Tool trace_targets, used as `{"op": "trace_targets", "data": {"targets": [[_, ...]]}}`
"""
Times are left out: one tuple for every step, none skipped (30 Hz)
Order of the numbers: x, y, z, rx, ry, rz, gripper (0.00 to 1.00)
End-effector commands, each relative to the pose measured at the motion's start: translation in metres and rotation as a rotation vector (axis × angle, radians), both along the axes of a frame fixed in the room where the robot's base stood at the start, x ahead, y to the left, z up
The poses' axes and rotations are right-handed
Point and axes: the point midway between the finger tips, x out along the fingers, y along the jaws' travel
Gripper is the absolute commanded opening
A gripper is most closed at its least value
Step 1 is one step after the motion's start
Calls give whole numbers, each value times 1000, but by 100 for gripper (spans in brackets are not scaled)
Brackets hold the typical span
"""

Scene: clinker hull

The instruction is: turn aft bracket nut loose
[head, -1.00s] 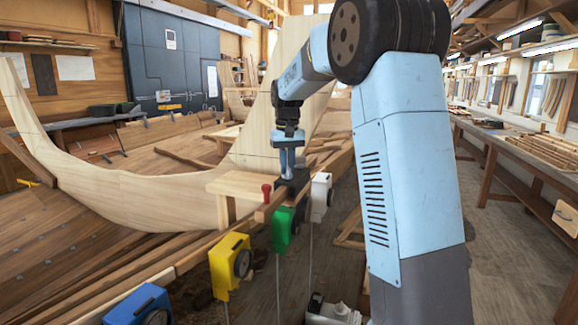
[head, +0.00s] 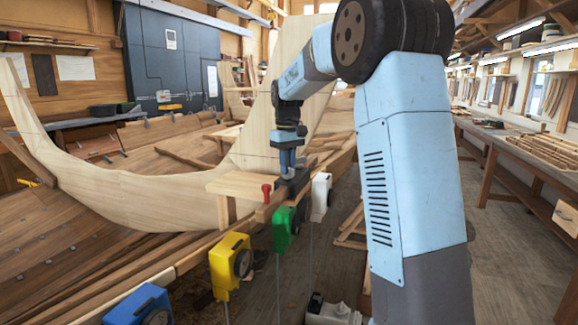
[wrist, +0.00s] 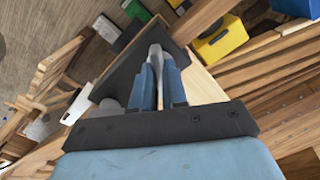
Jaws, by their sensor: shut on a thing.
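My gripper (head: 288,172) points down over the dark aft bracket (head: 300,186) at the end of the wooden rail, beside the upright timber. In the wrist view my gripper (wrist: 156,54) has its two blue fingers close together, with pale grey metal at the tips. The dark bracket (wrist: 122,72) lies beneath them. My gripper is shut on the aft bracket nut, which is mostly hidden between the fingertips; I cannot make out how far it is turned.
A red-handled peg (head: 267,193) stands close left of the bracket. Green (head: 283,230), yellow (head: 231,263), blue (head: 140,304) and white (head: 321,196) boxes hang along the rail. A long bench runs along the right.

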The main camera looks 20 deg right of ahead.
Motion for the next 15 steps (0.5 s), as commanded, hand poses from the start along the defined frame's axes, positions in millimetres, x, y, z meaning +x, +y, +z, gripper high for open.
{"op": "trace_targets", "data": {"targets": [[-1,0,-1,0,3,0,0],[-1,0,-1,0,3,0,0],[-1,0,-1,0,3,-1,0],[-1,0,-1,0,3,-1,0],[-1,0,-1,0,3,-1,0],[-1,0,-1,0,3,-1,16],[-1,0,-1,0,3,-1,19],[-1,0,-1,0,3,-1,22],[-1,0,-1,0,2,-1,26],[0,0,-1,0,2,-1,29],[0,0,-1,0,2,-1,32],[0,0,-1,0,2,-1,36],[0,0,0,0,2,-2,38],[0,0,0,1,1,-2,38],[0,0,0,1,1,-2,38]]}}
